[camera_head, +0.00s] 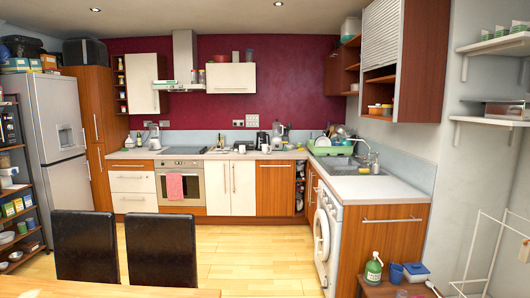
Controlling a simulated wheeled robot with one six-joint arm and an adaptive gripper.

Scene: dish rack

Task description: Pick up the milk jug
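I cannot make out a milk jug with certainty in the head view. Small jug-like or bottle-like things stand on the far counter (225,154), but they are too small to tell apart. A green dish rack (328,151) filled with dishes stands on the counter in the corner, left of the sink (357,168). My gripper is not in view.
Two dark chairs (85,245) (160,249) and a wooden table edge (110,292) stand in front. The wooden floor (262,250) is clear between them and the washing machine (327,240). A green bottle (373,269) stands at lower right. A fridge (57,140) stands left.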

